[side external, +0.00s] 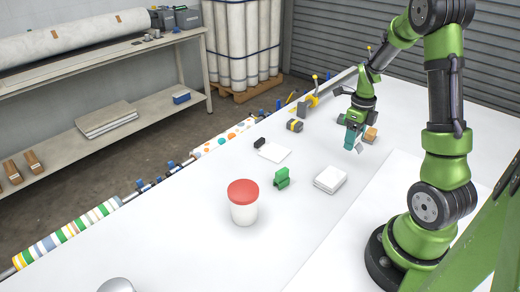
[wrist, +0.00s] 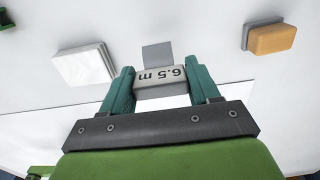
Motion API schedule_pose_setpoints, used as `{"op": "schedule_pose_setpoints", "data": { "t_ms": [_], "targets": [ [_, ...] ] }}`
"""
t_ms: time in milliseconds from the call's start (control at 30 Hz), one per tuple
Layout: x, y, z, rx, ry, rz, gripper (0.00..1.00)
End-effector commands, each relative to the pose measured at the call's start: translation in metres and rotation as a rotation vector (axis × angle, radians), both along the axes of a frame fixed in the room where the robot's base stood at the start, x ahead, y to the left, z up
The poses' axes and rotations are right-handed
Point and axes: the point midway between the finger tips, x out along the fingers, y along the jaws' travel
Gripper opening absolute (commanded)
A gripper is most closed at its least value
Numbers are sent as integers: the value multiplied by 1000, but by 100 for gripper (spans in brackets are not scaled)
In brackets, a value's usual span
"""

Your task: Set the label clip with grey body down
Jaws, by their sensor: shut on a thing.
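My gripper (wrist: 162,86) has teal fingers and is shut on the label clip with grey body (wrist: 162,75). The clip's pale face reads "6.5 m", upside down in the wrist view, and a flat grey square part shows just beyond it. In the side view my gripper (side external: 352,140) is low over the far part of the white table, left of a tan block (side external: 371,134). A bit of the grey clip (side external: 360,149) shows below the fingers there. I cannot tell whether the clip touches the table.
A white stack of squares (side external: 330,180), a green clip-like piece (side external: 281,178), a red-lidded white tub (side external: 243,203) and a white sheet (side external: 274,152) stand nearer. A yellow-and-black item (side external: 294,126) lies farther left. The table between the stack and my gripper is clear.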

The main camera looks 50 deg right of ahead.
Motion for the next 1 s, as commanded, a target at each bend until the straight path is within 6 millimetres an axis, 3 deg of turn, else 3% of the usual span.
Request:
{"op": "schedule_pose_setpoints", "data": {
  "t_ms": [333,767,800,933,1000],
  "targets": [
    [-1,0,-44,1,1,-2,32],
    [0,0,-51,-1,-1,-1,32],
    [0,0,-51,-1,-2,-1,65],
    [0,0,-51,-1,-2,-1,85],
    [0,0,-51,-1,-2,-1,86]
  ]
}}
